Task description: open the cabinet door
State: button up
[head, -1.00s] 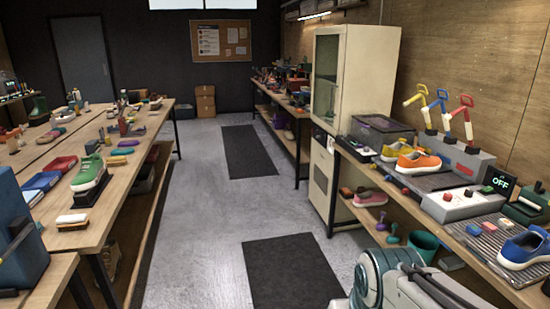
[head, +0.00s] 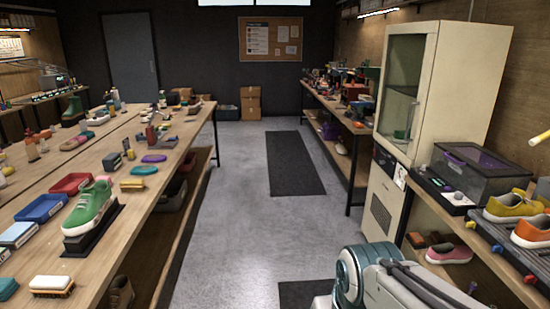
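The cream cabinet (head: 455,90) stands upright against the right wall, with its narrow side towards the room. Its glass-fronted door (head: 402,88) faces left and looks shut. Through the glass a small green item shows on a shelf. Below it is a lower panel with a dark vent (head: 380,212). I cannot make out the handle clearly. Part of my arm shows at the bottom centre right, well short of the cabinet. My gripper is not in view.
A grey aisle floor (head: 235,225) runs ahead with a dark mat (head: 294,163). A long workbench (head: 140,205) with shoes and brushes lines the left. A bench with a clear-lidded box (head: 485,170) and sneakers stands right of the cabinet, close to my arm.

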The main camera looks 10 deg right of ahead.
aim_at(431, 29)
jog(key=z, duration=0.05)
jog(key=i, duration=1.55)
jog(key=z, duration=0.45)
jog(key=i, duration=1.5)
jog(key=z, duration=0.3)
